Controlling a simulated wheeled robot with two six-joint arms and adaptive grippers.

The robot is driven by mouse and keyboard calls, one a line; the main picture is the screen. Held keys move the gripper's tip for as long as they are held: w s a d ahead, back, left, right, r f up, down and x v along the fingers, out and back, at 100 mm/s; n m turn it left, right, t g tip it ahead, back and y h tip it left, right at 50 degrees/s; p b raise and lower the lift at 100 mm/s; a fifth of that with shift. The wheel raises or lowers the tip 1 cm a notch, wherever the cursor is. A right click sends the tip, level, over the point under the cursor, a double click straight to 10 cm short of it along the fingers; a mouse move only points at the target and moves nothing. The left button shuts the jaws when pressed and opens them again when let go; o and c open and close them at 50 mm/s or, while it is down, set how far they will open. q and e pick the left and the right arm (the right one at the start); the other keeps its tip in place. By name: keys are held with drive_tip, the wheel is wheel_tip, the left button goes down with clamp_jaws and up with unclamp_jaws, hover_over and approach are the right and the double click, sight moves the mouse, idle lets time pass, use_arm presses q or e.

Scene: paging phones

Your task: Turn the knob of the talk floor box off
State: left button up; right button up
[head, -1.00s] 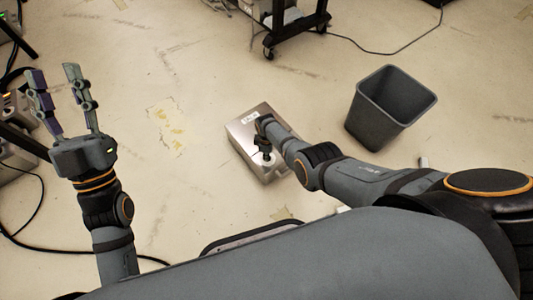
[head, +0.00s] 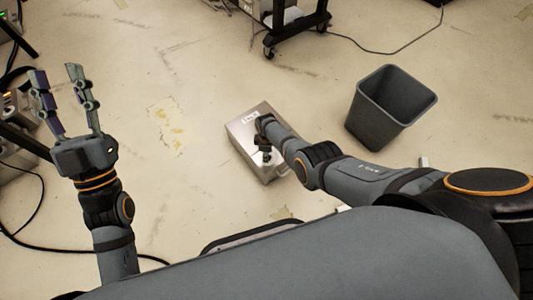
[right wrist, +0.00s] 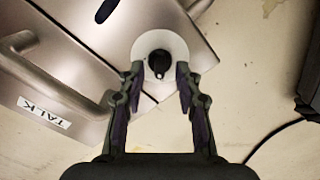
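The talk floor box (head: 240,138) is a metallic case on the floor, in the middle of the head view, partly hidden by my right arm. Its TALK label (right wrist: 45,112) and a bar handle (right wrist: 60,78) show in the right wrist view. The black knob (right wrist: 159,63) sits on a round white plate (right wrist: 178,42). My right gripper (right wrist: 158,70) is open over the box, its fingertips on either side of the knob with gaps between; I cannot tell how far above it they are. My left gripper (head: 55,70) is open and empty over the floor at left.
A grey waste bin (head: 390,108) stands right of the box. A black wheeled cart (head: 290,30) is behind it. A cable (head: 395,52) lies on the floor at the back right. More equipment and cables line the left edge. Floor left of the box is clear.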

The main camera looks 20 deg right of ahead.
drive_tip(key=shift+r, duration=0.1)
wheel_tip(320, 180, up, 12)
idle(0.5)
idle(0.4)
